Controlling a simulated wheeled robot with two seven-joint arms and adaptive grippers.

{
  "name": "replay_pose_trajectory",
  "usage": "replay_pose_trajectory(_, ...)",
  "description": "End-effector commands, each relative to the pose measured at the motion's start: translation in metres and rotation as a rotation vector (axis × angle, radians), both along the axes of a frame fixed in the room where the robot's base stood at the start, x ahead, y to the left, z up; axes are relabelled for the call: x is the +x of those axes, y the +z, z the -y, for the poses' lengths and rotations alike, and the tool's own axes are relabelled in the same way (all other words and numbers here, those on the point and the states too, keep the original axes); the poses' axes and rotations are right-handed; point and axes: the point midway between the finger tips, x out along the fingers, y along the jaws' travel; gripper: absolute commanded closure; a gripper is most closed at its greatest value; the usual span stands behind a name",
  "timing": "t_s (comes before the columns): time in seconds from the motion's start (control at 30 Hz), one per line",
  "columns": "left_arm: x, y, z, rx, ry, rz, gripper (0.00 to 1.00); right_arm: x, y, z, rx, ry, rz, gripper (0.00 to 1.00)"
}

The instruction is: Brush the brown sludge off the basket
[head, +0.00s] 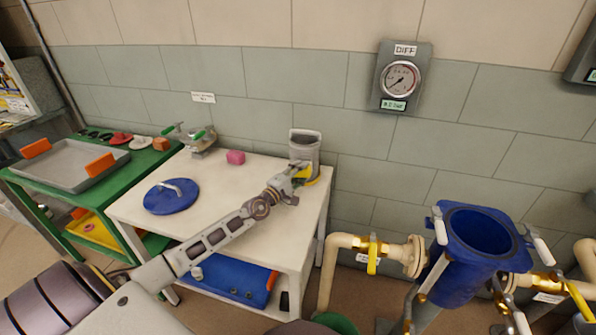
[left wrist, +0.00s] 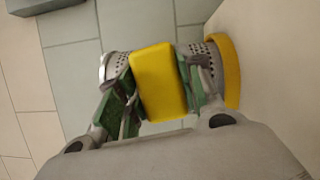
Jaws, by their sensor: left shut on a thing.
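The basket (head: 304,145) is a grey perforated cylinder with a yellow ring at its foot, upright at the back right corner of the white table (head: 245,198). In the left wrist view the basket (left wrist: 117,64) lies behind the fingers, its yellow ring to the right. My left gripper (head: 297,180) is shut on a yellow block (left wrist: 158,83) at the basket's side. I cannot tell whether this block is part of the basket. My left gripper (left wrist: 160,88) hides part of the basket. No brown sludge can be made out. My right gripper is out of view.
A grey tray (head: 70,165) sits on the green cart at left. An open blue housing (head: 470,255) with pipes stands at right. A gauge (head: 401,79) hangs on the wall.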

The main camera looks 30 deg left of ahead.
Motion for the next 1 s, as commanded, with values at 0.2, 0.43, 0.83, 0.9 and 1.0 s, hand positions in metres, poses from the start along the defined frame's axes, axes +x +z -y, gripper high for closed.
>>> replay_pose_trajectory(0.2,0.0,0.0,0.0,0.0,0.0,0.001,0.82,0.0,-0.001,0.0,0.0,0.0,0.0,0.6)
replay_pose_trajectory(0.43,-0.002,-0.001,-0.008,0.001,0.001,0.001,0.82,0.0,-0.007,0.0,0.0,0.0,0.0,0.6)
replay_pose_trajectory(0.83,-0.008,-0.001,-0.026,0.001,0.0,0.001,0.82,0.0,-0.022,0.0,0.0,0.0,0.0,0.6)
replay_pose_trajectory(0.9,-0.008,0.0,-0.027,0.001,0.0,0.001,0.82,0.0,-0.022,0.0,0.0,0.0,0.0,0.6)
replay_pose_trajectory(1.0,-0.008,0.0,-0.027,0.001,0.0,0.001,0.82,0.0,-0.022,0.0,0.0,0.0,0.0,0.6)
